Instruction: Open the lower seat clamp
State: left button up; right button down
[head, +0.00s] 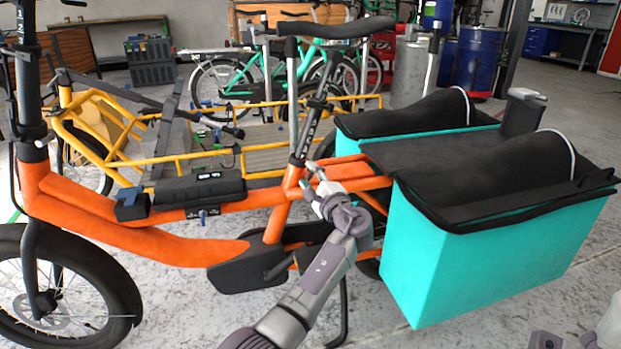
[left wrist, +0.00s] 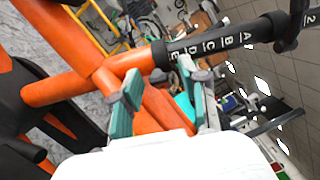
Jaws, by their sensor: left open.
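The orange cargo bike (head: 140,242) stands in front of me. Its black lettered seat post (head: 304,138) rises from the orange frame and shows in the left wrist view (left wrist: 222,42). The lower seat clamp (left wrist: 160,54) appears as a dark collar where the post meets the orange tube. Its lever cannot be made out clearly. My left gripper (head: 318,182) is beside the frame just below this joint. In the left wrist view its two fingers (left wrist: 166,98) are apart, with orange tubing visible behind the gap and nothing held. Grey parts at the head view's lower right may be my right gripper (head: 568,341), mostly cut off.
A black saddle (head: 335,28) tops the post. Turquoise panniers (head: 480,262) with black covers fill the right side, close to my left arm. A yellow-framed cargo bike (head: 110,160) stands behind. Grey floor (head: 185,310) is open in front.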

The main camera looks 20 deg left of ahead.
pick_arm(q)
jog(key=v, duration=0.7)
jog(key=shift+s+d, duration=0.2)
jog(key=shift+f, duration=0.1)
